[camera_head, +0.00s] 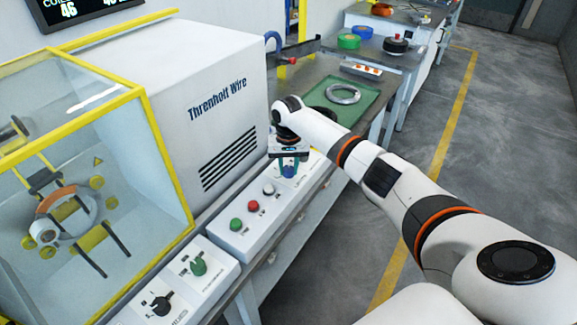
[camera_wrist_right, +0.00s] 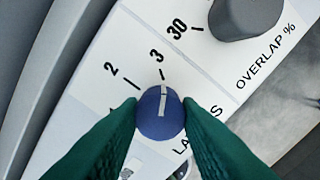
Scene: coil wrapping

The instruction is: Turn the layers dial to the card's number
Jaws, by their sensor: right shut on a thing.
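The layers dial is a round blue knob (camera_wrist_right: 158,122) with a white pointer line, on a white panel (camera_wrist_right: 95,75) marked 2 and 3. Its pointer points up in the right wrist view, close to the tick under the 3. My right gripper (camera_wrist_right: 161,108) is shut on the knob, one green fingertip on each side. In the head view my right gripper (camera_head: 288,164) reaches down over the blue knob (camera_head: 288,172), and the wrist partly covers the panel there. No card can be made out. My left gripper is out of view.
A grey overlap knob (camera_wrist_right: 246,14) sits beside the dial. Red (camera_head: 253,206) and green (camera_head: 236,224) buttons are on the same row of panels. A green mat (camera_head: 372,97) with a metal coil (camera_head: 343,94) lies behind. A yellow-framed glass guard (camera_head: 150,130) stands left.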

